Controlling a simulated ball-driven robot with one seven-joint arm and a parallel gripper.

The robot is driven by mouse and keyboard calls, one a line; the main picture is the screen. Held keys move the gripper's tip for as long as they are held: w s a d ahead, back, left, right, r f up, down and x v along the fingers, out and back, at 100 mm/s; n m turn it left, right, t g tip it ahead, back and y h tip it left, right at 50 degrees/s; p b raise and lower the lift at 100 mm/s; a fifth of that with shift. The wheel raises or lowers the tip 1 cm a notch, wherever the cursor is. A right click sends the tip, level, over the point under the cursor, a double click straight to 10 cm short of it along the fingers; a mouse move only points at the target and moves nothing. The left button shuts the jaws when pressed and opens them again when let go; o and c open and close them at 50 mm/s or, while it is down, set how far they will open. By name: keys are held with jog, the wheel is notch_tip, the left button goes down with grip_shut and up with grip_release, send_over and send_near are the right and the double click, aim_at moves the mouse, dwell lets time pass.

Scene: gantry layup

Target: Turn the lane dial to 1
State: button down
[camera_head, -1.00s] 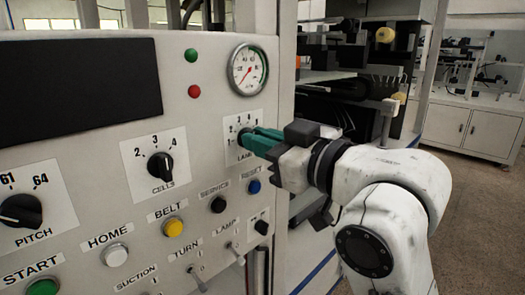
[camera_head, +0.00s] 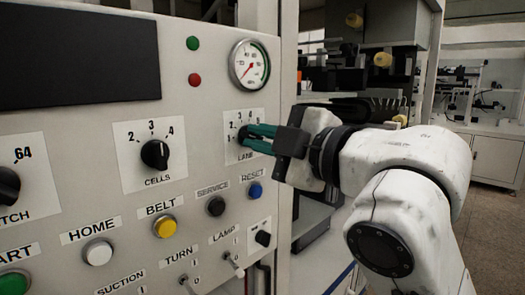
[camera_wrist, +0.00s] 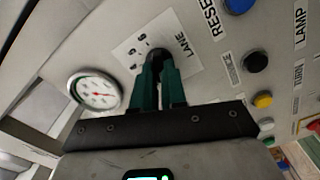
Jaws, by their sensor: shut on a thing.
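The lane dial (camera_head: 243,136) is a black knob on a white plate marked LANE, on the right part of the grey panel. My gripper (camera_head: 250,137), with green fingers, reaches in from the right and is shut on the knob. In the wrist view the two green fingertips (camera_wrist: 159,62) close around the dark knob (camera_wrist: 157,54), which they partly hide. Numbers show on the plate (camera_wrist: 128,47) beside it. The knob's pointer is hidden, so I cannot tell which number it points to.
The cells dial (camera_head: 155,154) is left of the lane dial. A pressure gauge (camera_head: 249,65) sits above. Below are a blue reset button (camera_head: 255,190), a black service button (camera_head: 216,206), a yellow belt button (camera_head: 165,226) and a lamp switch (camera_head: 234,263). Machinery stands behind, right.

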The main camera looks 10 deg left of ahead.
jog(key=shift+f+n+b, duration=0.15)
jog(key=shift+n+b, duration=0.4)
jog(key=shift+n, duration=0.55)
jog(key=shift+f+n+b, duration=0.15)
jog(key=shift+n+b, duration=0.4)
jog(key=shift+n, duration=0.55)
jog(key=c, duration=1.2)
grip_release()
jog(key=shift+r, duration=0.15)
jog(key=shift+d, duration=0.1)
jog(key=v, duration=1)
jog(key=shift+s+d, duration=0.25)
jog(key=shift+s, duration=0.05)
